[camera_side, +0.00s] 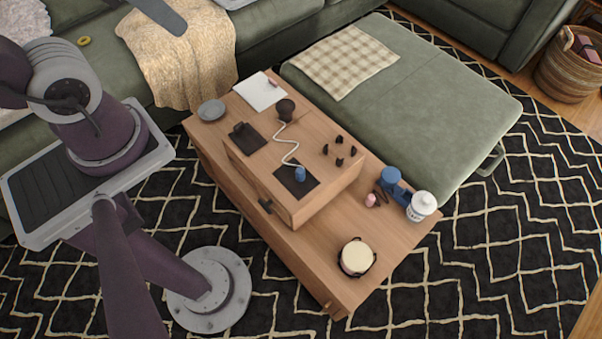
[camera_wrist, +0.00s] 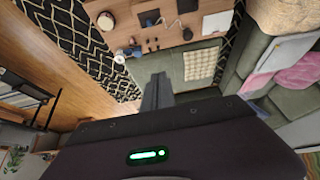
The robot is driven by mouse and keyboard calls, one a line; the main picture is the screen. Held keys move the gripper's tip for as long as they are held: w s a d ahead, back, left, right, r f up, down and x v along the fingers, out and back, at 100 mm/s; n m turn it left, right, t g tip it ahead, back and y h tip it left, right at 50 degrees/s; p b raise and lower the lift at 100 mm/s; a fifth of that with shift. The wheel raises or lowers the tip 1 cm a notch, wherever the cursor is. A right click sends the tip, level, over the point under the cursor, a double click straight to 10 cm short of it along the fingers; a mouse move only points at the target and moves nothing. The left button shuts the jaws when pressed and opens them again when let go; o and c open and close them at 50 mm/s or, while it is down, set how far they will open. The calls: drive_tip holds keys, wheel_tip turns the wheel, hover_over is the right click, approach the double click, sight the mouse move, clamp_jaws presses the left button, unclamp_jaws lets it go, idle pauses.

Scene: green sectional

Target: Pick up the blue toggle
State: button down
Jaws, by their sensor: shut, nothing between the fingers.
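The blue toggle, which I take to be the small upright blue piece (camera_side: 300,174), stands on a black square plate (camera_side: 286,185) on the raised part of the wooden table. A white cord runs from beside it to a dark round knob (camera_side: 286,108). In the wrist view the blue piece (camera_wrist: 149,22) is tiny, near the top. My gripper (camera_wrist: 158,77) shows in the wrist view with its dark fingers together and empty. It is well apart from the blue piece.
The wooden table (camera_side: 390,240) also holds several small black pegs, a larger blue object (camera_side: 391,178), a white lidded jar (camera_side: 421,206), a round cream-topped drum (camera_side: 356,257), a grey dish (camera_side: 211,110) and a black block (camera_side: 247,138). A green ottoman (camera_side: 430,110) adjoins its right side.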

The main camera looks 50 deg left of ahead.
drive_tip(key=c, duration=2.1)
unclamp_jaws()
drive_tip(key=o, duration=1)
